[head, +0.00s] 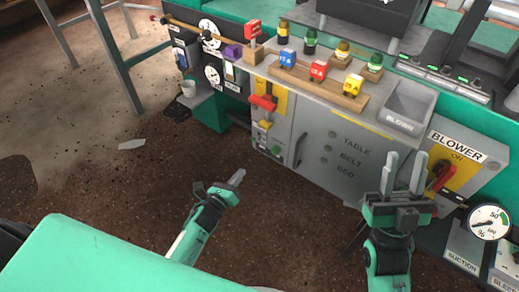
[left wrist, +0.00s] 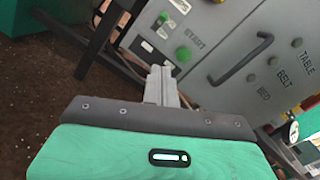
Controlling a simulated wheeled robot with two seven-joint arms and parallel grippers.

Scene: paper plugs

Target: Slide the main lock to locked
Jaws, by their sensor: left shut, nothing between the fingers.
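A red handle (head: 264,102) on a yellow plate (head: 281,98) sits on the left of the grey cabinet front, above a small button panel (head: 262,140). I cannot make out which part here is the main lock, or its position. My right gripper (head: 403,170) is open and empty near the blower switch.
A red blower handle (head: 441,175) stands close right of my right gripper. A vertical grey door handle (head: 299,150) juts from the cabinet. Coloured blocks (head: 318,70) stand on a wooden board on top. A gauge (head: 489,222) is at lower right. Floor left of the cabinet is mostly free.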

